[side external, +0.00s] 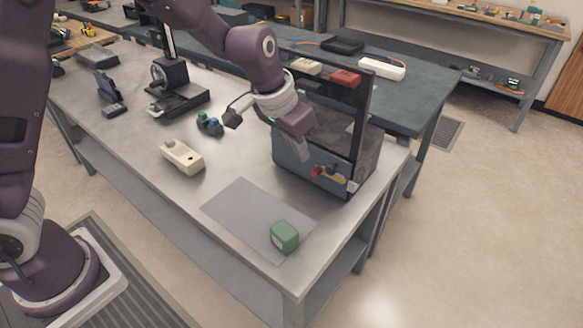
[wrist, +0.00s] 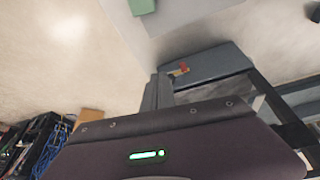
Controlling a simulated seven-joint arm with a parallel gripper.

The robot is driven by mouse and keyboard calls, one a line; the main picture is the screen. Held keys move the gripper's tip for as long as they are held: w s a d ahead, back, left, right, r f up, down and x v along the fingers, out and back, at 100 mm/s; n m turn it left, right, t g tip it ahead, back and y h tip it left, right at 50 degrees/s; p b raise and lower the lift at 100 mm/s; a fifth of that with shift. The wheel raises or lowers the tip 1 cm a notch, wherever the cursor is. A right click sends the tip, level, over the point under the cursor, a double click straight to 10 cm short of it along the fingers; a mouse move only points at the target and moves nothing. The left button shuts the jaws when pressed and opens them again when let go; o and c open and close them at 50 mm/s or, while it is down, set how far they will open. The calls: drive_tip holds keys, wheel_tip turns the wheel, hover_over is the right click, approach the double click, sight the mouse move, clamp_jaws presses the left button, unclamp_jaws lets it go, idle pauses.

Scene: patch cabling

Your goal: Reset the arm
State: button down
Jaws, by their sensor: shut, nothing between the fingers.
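My gripper (side external: 308,152) is shut and empty. In the side external view it points down in front of the upper part of a blue-grey box with a black upright frame (side external: 361,130). Its shut fingers also show in the wrist view (wrist: 158,82), close together. Small red and yellow plugs (side external: 325,172) sit low on the box's front face, to the right of my fingers; they show in the wrist view too (wrist: 180,70). I cannot tell whether the fingertips touch the box.
A green block (side external: 285,237) stands on a grey mat (side external: 240,215) at the table's front. A cream block (side external: 182,157) lies left of the mat. Small blue and green pieces (side external: 209,123) and a black stand (side external: 172,88) are farther back. The mat's middle is clear.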

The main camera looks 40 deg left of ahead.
drive_tip(key=s+a+r+h, duration=0.1)
drive_tip(key=s+a+r, duration=0.3)
drive_tip(key=s+r, duration=0.95)
drive_tip(key=s+a+n+y, duration=0.1)
drive_tip(key=s+a, duration=0.1)
drive_tip(key=s, duration=0.5)
drive_tip(key=s+a+t+y, duration=0.1)
drive_tip(key=s+a, duration=0.2)
drive_tip(key=s, duration=0.5)
drive_tip(key=shift+s+f+n+t, duration=0.3)
drive_tip(key=shift+f+n, duration=0.05)
drive_tip(key=shift+n, duration=0.05)
drive_tip(key=shift+w, duration=0.15)
